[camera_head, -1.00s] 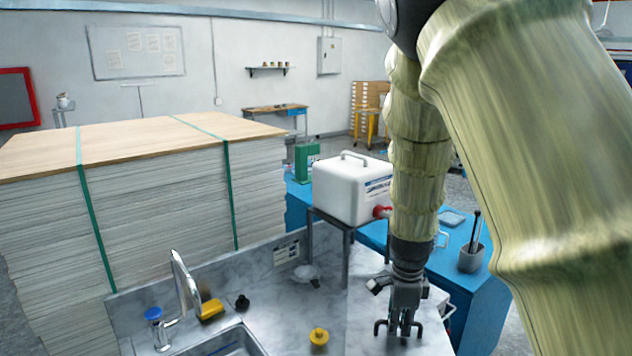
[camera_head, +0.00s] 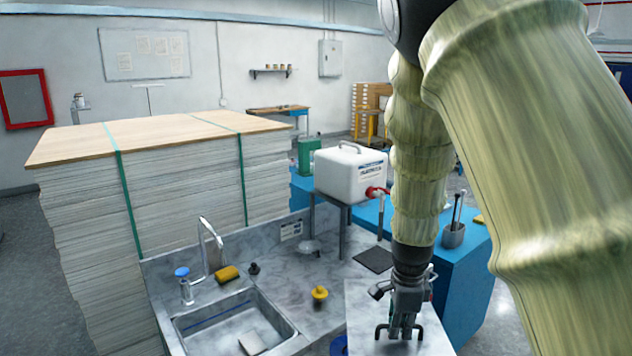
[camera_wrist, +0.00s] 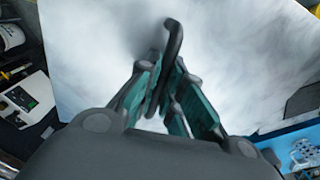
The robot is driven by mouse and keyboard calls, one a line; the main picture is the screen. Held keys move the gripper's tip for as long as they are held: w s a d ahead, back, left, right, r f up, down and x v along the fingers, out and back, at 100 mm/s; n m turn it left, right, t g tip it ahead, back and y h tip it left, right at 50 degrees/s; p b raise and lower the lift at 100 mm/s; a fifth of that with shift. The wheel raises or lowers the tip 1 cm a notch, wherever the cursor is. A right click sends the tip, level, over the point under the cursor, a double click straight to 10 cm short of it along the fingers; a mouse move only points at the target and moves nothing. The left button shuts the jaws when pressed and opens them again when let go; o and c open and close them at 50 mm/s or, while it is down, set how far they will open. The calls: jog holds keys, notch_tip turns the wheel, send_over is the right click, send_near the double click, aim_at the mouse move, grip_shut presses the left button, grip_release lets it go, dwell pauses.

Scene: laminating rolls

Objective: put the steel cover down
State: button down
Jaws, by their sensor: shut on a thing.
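The steel cover (camera_head: 364,304) is a flat pale grey plate with a black bar handle (camera_head: 381,331) at the lower right of the head view. My gripper (camera_head: 403,328) points down and is shut on the handle. In the wrist view the cover (camera_wrist: 240,55) fills most of the picture, and its handle (camera_wrist: 174,38) runs between the green-padded fingers (camera_wrist: 166,92). The cover looks roughly level. Its near edge is cut off in the head view, and what lies under it is hidden, so I cannot tell whether it touches anything.
A sink (camera_head: 231,318) with a tap (camera_head: 212,240) is in the grey worktop (camera_head: 290,280). A yellow knob (camera_head: 319,293), a sponge (camera_head: 227,273) and a dark mat (camera_head: 373,260) lie there. A white tank (camera_head: 350,175) stands behind. A blue bench (camera_head: 466,270) is at right.

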aim_at(399, 340)
jog(key=w+f, duration=0.1)
jog(key=f+n, duration=0.1)
jog(key=shift+w+f, duration=0.3)
jog(key=shift+w, duration=0.1)
jog(key=shift+f+n, duration=0.3)
jog(key=s+f+n, duration=0.1)
jog(key=s+n, duration=0.1)
jog(key=shift+s+f+n, duration=0.25)
jog(key=shift+f+n, duration=0.05)
jog(key=shift+f, duration=0.1)
jog(key=s+f+n+b, duration=0.2)
jog(key=f+n+b, duration=0.3)
jog(key=f, duration=0.7)
jog(key=s+a+f+n+b, duration=0.1)
jog(key=s+f+n+b, duration=0.2)
jog(key=f+n, duration=0.6)
notch_tip(399, 340, down, 3)
jog(key=shift+b, duration=1)
jog(key=shift+a, duration=0.1)
